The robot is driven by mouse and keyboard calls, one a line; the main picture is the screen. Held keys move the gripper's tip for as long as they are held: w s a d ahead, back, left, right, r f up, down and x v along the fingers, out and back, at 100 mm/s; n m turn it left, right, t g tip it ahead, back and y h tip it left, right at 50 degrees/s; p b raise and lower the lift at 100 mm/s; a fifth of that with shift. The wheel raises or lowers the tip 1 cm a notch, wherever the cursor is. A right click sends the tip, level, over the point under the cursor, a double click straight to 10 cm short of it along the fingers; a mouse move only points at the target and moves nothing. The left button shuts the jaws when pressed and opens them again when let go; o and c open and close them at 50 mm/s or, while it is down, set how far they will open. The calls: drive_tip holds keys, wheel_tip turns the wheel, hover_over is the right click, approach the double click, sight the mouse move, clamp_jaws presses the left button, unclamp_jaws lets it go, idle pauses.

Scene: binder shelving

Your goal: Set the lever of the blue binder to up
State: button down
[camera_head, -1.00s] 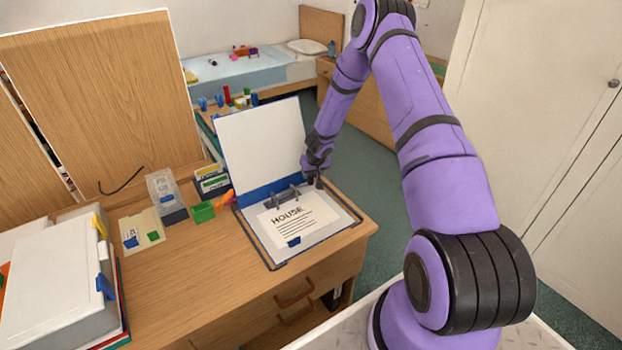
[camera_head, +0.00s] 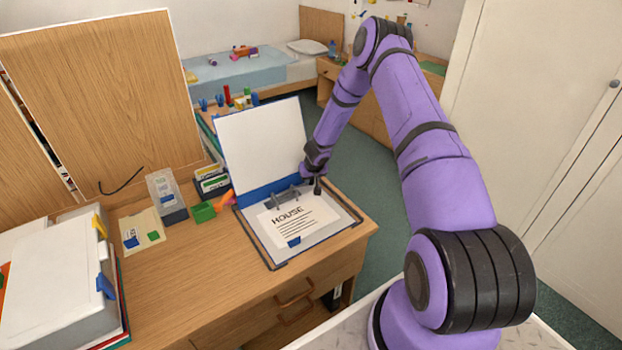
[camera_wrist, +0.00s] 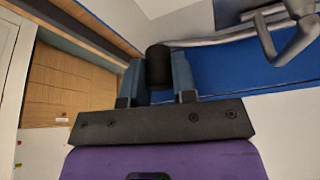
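The blue binder lies open on the desk, its blue spine strip (camera_head: 262,190) between the raised white-lined cover (camera_head: 262,140) and a sheet marked HOUSE (camera_head: 290,222). Its grey metal ring mechanism (camera_head: 284,197) sits along the spine; its metal arches (camera_wrist: 285,30) show at upper right in the wrist view. My gripper (camera_head: 317,183) is at the right end of this mechanism. In the wrist view, a black cylindrical knob (camera_wrist: 158,66), apparently the lever's end, fills the gap between my two fingers, which appear to touch both sides.
Left of the binder are a green block (camera_head: 203,212), a clear holder (camera_head: 166,195) and a small card (camera_head: 141,230). A white binder stack (camera_head: 60,270) lies at lower left. Bare desk lies between. The desk edge drops off close to the right of the binder.

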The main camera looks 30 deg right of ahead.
drive_tip(key=shift+r, duration=0.2)
drive_tip(key=shift+a+r+n+h, duration=0.2)
drive_tip(key=shift+a+r+h, duration=0.35)
drive_tip(key=shift+r+h, duration=0.4)
drive_tip(key=shift+a+r+n+h, duration=0.2)
drive_tip(key=shift+a+r+h, duration=0.35)
drive_tip(key=shift+r+h, duration=0.35)
drive_tip(key=a+r+n+t+h, duration=0.1)
drive_tip(key=a+r+h, duration=0.4)
drive_tip(key=a+h, duration=0.2)
drive_tip(key=shift+s+a+n+t+h, duration=0.15)
drive_tip(key=shift+n+t+h, duration=0.15)
drive_tip(key=shift+n+h, duration=0.1)
drive_tip(key=c, duration=0.9)
unclamp_jaws()
drive_tip(key=shift+a+r, duration=0.1)
